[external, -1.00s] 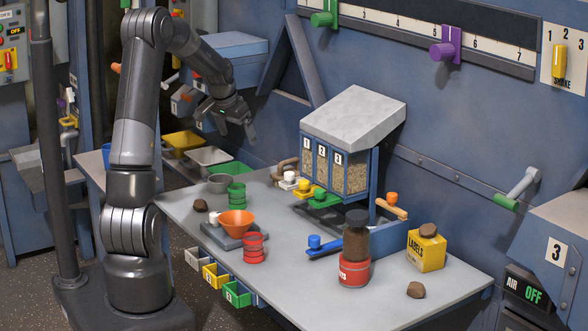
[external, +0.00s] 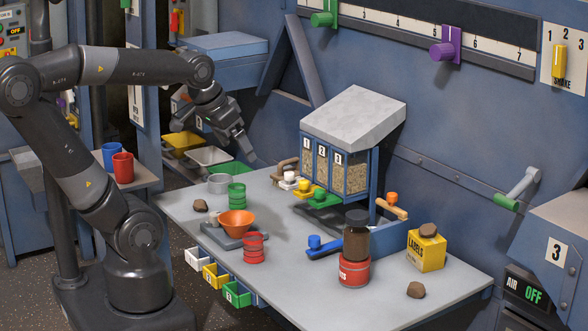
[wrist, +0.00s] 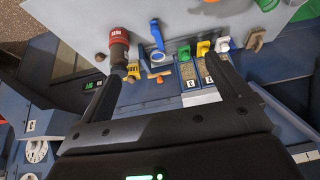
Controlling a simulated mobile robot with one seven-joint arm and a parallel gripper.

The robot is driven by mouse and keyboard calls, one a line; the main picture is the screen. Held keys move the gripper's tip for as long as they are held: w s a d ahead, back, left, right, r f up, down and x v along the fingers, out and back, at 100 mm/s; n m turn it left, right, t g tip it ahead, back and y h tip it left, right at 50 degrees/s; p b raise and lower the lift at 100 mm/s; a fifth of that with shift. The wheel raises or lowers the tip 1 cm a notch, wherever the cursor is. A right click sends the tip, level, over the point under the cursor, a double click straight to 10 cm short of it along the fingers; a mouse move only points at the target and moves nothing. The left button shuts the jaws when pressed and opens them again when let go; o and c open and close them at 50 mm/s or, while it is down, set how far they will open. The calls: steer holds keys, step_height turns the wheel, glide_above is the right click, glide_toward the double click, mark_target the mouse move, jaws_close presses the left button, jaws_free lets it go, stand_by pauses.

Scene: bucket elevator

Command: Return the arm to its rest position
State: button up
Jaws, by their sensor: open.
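My arm folds back on the left of the external view, with its elbow out to the far left and the forearm roughly level. My gripper (external: 245,148) hangs beyond the table's back left corner, above and behind the green tray. Its fingers point down and to the right, spread apart with nothing between them. In the wrist view the two dark fingers of my gripper (wrist: 165,90) stand wide apart. The numbered hopper bins (wrist: 190,80) and the red jar (wrist: 118,40) show beyond them, not touched.
The grey table (external: 310,285) carries an orange bowl (external: 236,222) on a scale, green and red stacked cups, the hopper (external: 350,120), a dark-topped red jar (external: 354,272) and a yellow labels box (external: 427,252). Blue and red mugs (external: 122,168) stand on a side shelf.

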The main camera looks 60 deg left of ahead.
steer(key=shift+s+d+f, duration=0.2)
steer(key=shift+s+d, duration=0.15)
steer(key=shift+s, duration=0.35)
steer(key=shift+s+d+f, duration=0.15)
steer(key=shift+s+d, duration=0.2)
steer(key=shift+s, duration=0.35)
